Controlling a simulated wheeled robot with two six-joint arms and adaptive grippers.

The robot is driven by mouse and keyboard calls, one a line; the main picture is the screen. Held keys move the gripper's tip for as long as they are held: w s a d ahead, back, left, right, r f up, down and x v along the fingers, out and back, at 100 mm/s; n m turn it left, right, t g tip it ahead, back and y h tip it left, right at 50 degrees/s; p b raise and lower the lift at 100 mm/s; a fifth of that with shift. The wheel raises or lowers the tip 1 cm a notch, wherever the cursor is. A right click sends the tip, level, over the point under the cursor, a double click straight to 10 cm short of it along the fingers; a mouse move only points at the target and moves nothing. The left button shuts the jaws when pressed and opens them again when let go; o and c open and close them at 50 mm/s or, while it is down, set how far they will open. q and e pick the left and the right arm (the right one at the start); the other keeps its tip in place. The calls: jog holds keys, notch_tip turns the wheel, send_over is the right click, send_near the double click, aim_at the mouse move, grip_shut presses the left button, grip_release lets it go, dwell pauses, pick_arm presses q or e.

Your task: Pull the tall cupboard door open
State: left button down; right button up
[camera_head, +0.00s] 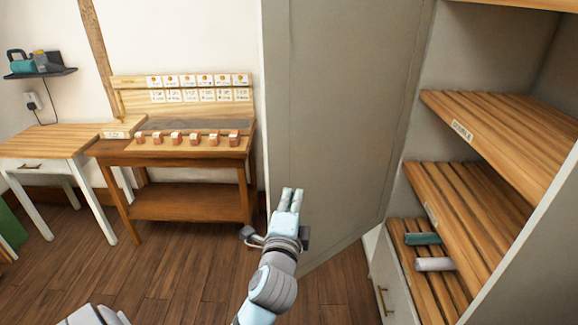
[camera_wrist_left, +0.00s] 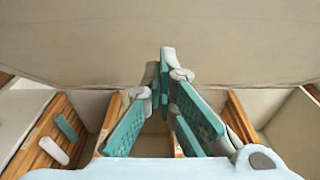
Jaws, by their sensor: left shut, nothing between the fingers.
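The tall cupboard door (camera_head: 340,110) is a large grey panel that stands swung open, to the left of the cupboard's shelves. My left gripper (camera_head: 291,192) is shut and empty, in front of the door's lower part in the head view. In the left wrist view the left gripper's fingertips (camera_wrist_left: 166,58) come together near the lower edge of a pale panel (camera_wrist_left: 160,30), which looks like the door; I cannot tell whether they touch it. A dark piece beside the gripper may be the door handle (camera_head: 305,238). My right gripper is not in view.
The open cupboard has slatted wooden shelves (camera_head: 495,115); a green roll (camera_head: 423,239) and a white roll (camera_head: 435,264) lie on the lowest one. A wooden workbench (camera_head: 190,150) and a white-legged table (camera_head: 45,140) stand at the left. Floor (camera_head: 180,265) is clear before them.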

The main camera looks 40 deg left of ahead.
pick_arm(q)
send_near(292, 158)
jog(key=w+d, duration=0.2)
jog(key=a, duration=0.1)
jog(key=w+a, duration=0.1)
jog(key=a, duration=0.1)
jog(key=w+a, duration=0.1)
jog(key=shift+a+b, duration=0.25)
jog(key=shift+b, duration=0.05)
jog(key=shift+w, duration=0.1)
